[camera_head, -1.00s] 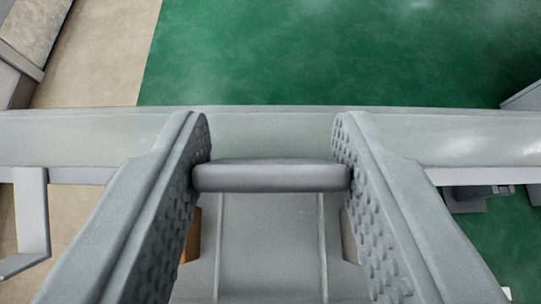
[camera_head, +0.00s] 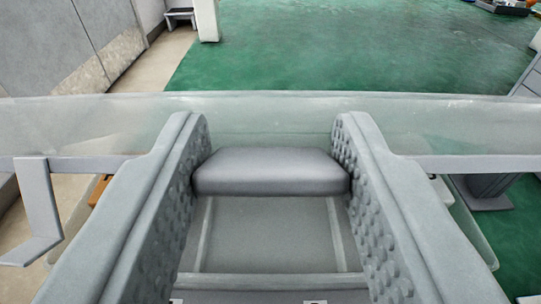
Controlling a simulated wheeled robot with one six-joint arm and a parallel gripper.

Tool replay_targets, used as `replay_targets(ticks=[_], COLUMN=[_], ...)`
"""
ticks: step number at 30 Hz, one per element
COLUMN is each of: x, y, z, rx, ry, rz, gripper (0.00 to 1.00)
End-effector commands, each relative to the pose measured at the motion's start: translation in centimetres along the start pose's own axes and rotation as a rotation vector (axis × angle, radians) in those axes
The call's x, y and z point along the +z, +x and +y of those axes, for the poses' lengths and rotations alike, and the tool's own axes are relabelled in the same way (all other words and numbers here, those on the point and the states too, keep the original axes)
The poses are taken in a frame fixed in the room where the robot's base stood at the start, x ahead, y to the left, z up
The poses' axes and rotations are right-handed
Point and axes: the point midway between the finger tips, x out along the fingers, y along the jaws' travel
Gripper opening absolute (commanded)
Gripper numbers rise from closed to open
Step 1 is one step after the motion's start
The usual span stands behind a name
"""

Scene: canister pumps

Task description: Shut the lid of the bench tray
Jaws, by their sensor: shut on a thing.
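My gripper (camera_head: 270,172) is in the lower middle of the view, its two dimpled fingers shut on a grey bar-like handle (camera_head: 270,173). The handle sits at the edge of a translucent lid (camera_head: 90,120), which spans the full width of the picture behind the fingers. Below the handle, between the fingers, a grey framed surface (camera_head: 268,235) shows; I cannot tell whether it is the tray or part of the lid. Most of the tray is hidden by my gripper and the lid.
A grey bracket (camera_head: 38,215) stands at the left. Beyond the lid lies a green floor (camera_head: 350,45), mostly clear, with a pale strip and grey wall panels (camera_head: 70,40) at the left. A white post (camera_head: 206,20) stands at the back. Grey furniture is at the right edge.

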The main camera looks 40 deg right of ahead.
Motion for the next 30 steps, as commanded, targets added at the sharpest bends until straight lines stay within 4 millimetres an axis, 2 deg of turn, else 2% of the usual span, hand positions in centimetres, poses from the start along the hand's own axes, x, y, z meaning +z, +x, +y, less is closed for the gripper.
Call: replay_targets(ticks=[9,15,21,30], x=[4.2,6.0,7.1,7.5], y=[-1.3,-1.5,-1.6,-1.6], z=[-0.2,-0.2,-0.2,-0.2], rx=[0.0,0.001,0.001,0.001], ry=[-0.005,-0.004,-0.003,-0.002], rz=[-0.006,-0.006,-0.006,-0.005], gripper=[0.0,0.0,0.0,0.0])
